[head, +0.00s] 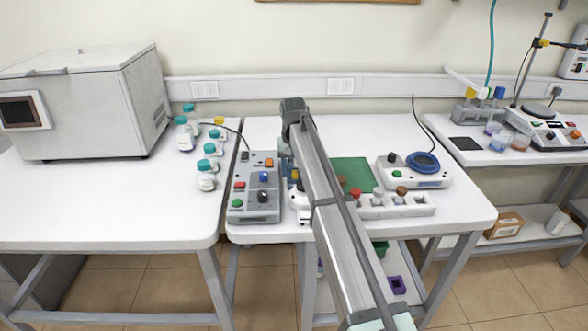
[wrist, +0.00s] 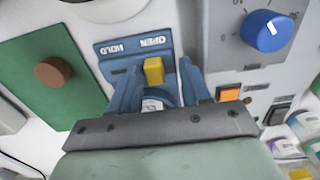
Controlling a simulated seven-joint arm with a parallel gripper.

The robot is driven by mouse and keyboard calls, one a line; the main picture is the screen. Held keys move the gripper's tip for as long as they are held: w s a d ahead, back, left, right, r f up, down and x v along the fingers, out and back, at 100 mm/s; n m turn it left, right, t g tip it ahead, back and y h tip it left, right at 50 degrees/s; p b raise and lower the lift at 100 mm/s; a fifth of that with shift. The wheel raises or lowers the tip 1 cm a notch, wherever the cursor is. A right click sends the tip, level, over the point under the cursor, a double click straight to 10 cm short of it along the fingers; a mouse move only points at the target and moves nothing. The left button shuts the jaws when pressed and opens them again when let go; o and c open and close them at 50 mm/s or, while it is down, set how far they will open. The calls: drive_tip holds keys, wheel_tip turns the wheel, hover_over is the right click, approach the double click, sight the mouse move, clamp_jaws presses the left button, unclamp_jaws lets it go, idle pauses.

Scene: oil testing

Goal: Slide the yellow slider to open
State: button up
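The yellow slider (wrist: 154,70) sits on a blue panel (wrist: 121,56) marked OPEN and HOLD, in the middle of the wrist view. It lies on the OPEN side of the panel as pictured. My gripper (wrist: 159,65) is open, with one blue finger on each side of the slider. Small gaps seem to show between the slider and both fingers; I cannot tell contact for certain. In the head view my arm covers most of this device, and a bit of yellow shows beside it.
A grey control box (head: 255,190) with a blue knob (wrist: 268,30) and orange switch (wrist: 229,93) stands beside the slider device. A green mat (head: 351,172) lies on the other side, near a white block with knobs (head: 397,205). Teal-capped bottles (head: 206,177) stand on the left table.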

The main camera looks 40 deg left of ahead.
sight(293, 171)
wheel_tip(293, 171, up, 14)
idle(0.8)
drive_tip(key=shift+f, duration=0.15)
